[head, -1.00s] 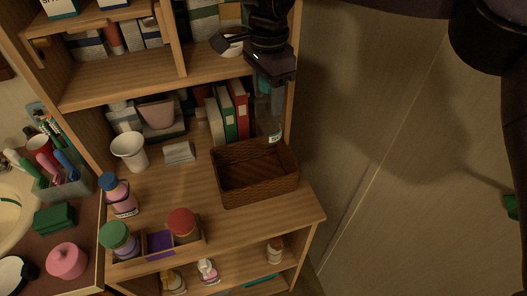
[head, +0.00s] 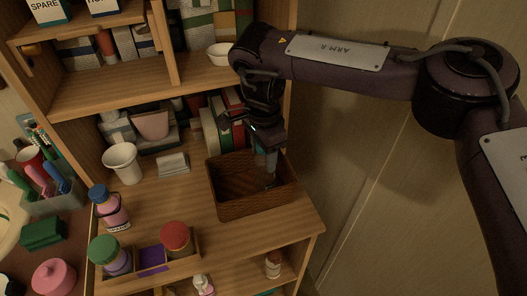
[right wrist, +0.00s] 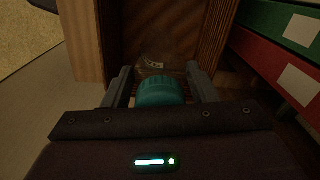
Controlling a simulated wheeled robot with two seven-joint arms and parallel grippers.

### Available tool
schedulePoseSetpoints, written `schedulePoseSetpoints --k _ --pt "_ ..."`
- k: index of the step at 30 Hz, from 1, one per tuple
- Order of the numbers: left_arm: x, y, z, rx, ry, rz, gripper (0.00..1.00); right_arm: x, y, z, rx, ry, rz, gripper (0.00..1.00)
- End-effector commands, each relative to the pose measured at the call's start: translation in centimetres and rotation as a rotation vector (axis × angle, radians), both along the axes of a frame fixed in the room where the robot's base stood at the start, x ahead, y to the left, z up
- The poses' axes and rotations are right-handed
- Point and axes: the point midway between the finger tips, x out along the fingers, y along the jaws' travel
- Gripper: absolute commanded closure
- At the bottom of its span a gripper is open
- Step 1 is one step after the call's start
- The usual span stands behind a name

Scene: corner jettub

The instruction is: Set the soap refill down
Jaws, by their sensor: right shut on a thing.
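The soap refill (head: 270,168) is a clear bottle with a teal cap; the cap shows in the right wrist view (right wrist: 160,92). My right gripper (head: 264,146) is shut on it near the cap, one finger on each side, and holds it upright. In the head view the bottle's lower part is within the brown wicker basket (head: 245,205), towards its back right. I cannot tell whether its base touches the basket's floor. My left gripper is not in view.
Binders (head: 213,128) stand behind the basket. A white cup (head: 122,163), a grey folded stack (head: 173,163), a pink bottle (head: 111,208) and a divided tray with jars (head: 198,262) stand left of it. Counter in front of the basket is clear.

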Motion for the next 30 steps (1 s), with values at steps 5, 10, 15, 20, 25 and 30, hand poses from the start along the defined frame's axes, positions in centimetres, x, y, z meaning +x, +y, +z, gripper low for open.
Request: schedulePoseSetpoints --k 5,10,15,20,25,30 --pt "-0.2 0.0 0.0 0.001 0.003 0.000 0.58 0.0 0.0 0.0 0.000 0.000 -0.001 0.81" --pt "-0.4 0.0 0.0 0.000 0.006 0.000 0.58 0.0 0.0 -0.2 0.001 0.000 -0.001 0.36" --pt "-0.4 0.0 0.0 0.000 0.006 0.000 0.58 0.0 0.0 -0.2 0.000 0.000 -0.001 0.26" --pt "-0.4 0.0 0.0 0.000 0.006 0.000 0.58 0.0 0.0 -0.2 0.000 0.000 -0.001 0.26" --pt "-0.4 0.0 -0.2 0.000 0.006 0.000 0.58 0.1 0.0 1.0 0.001 -0.003 -0.001 0.26" --pt "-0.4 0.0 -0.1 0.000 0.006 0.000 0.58 0.2 0.0 4.5 -0.001 -0.007 -0.001 0.26"
